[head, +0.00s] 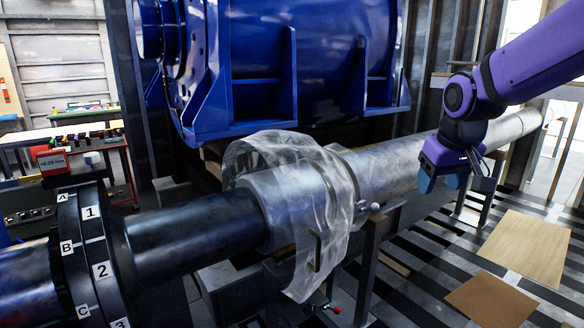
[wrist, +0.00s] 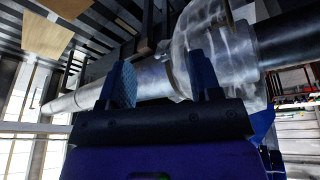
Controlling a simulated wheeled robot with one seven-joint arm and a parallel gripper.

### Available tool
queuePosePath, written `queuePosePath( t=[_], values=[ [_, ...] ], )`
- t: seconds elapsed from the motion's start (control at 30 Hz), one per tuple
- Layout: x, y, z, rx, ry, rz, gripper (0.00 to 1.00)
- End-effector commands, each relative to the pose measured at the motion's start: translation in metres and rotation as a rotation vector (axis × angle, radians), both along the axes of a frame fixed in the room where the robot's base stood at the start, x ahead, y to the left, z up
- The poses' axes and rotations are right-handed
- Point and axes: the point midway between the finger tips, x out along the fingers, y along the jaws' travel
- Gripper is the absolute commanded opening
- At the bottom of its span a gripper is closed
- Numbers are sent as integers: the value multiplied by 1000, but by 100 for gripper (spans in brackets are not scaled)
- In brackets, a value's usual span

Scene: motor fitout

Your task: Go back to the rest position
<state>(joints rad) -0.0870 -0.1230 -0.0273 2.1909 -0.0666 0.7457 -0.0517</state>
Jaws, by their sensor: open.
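My gripper (head: 442,184) is at the end of my purple arm in the right half of the head view. It hangs in front of the long grey shaft (head: 390,168), with its blue fingers pointing down. In the wrist view my gripper (wrist: 163,85) has its two fingers apart, with nothing between them. The shaft (wrist: 152,82) passes behind the fingers there. Whether the fingers touch the shaft cannot be told, but they look apart from it.
A clear guard (head: 335,200) wraps the shaft's collar. A blue motor (head: 300,60) stands behind. Boards (head: 525,246) lie on the striped floor at right. A workbench (head: 60,135) is at far left.

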Motion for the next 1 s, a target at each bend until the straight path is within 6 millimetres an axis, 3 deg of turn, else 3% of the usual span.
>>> queuePosePath(
  t=[0.3,0.7,1.0],
  values=[
    [-81,-9,29,32,-49,-50,58],
    [-178,-15,35,67,-106,-107,58],
    [-221,-16,28,82,-131,-134,58]
  ],
)
